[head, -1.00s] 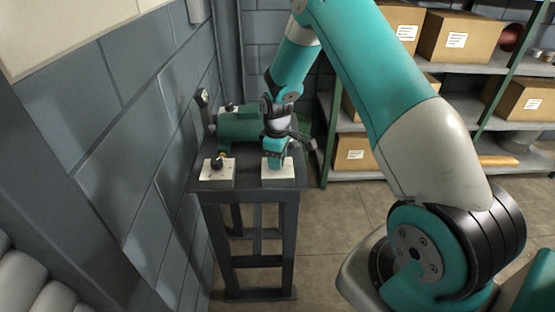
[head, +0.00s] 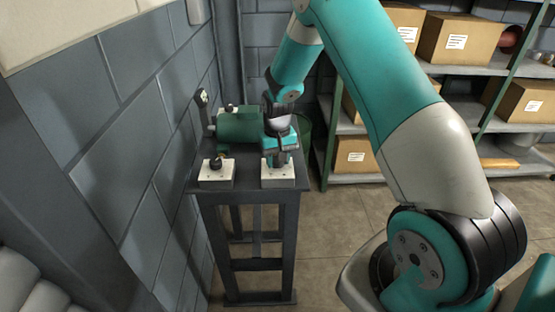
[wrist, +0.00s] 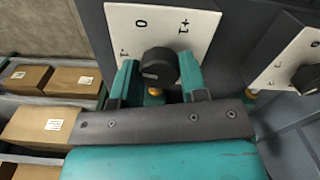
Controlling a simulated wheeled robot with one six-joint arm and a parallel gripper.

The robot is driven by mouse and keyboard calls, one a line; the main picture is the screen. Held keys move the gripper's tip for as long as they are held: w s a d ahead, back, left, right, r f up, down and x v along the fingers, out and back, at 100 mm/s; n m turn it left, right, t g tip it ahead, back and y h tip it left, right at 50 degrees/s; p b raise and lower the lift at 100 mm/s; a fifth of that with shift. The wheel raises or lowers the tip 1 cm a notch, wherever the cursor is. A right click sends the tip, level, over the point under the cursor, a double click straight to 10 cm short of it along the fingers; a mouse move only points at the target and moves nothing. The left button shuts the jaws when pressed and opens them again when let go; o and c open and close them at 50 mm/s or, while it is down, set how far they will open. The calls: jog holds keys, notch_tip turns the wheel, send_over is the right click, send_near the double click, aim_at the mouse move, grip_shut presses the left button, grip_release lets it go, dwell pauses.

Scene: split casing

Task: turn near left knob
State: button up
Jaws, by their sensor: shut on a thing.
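Two white plates with dark knobs stand at the near edge of the dark stand. In the head view, the near left knob (head: 216,163) sits upright on its plate (head: 217,179), with no gripper on it. My gripper (head: 279,164) is over the near right plate (head: 278,182) and hides most of its knob. In the wrist view, my gripper (wrist: 160,80) has its teal fingers on either side of a dark knob (wrist: 158,64) and is shut on it. The plate (wrist: 168,22) behind is marked -1, 0 and +1. Another knob (wrist: 306,78) is at the right.
A green casing (head: 238,127) stands on the dark stand (head: 249,196) behind the knobs, partly hidden by my wrist. A grey block wall (head: 130,135) is close on the left. Shelves with cardboard boxes (head: 456,37) stand at the back right. The floor right of the stand is clear.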

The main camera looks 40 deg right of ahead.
jog(key=m, duration=0.4)
jog(key=shift+m, duration=0.3)
jog(key=m, duration=0.4)
jog(key=shift+m+b, duration=0.3)
jog(key=shift+b, duration=0.1)
jog(key=o, duration=0.9)
jog(key=shift+o, duration=0.2)
notch_tip(320, 180, up, 18)
jog(key=b, duration=0.2)
jog(key=shift+f, duration=0.25)
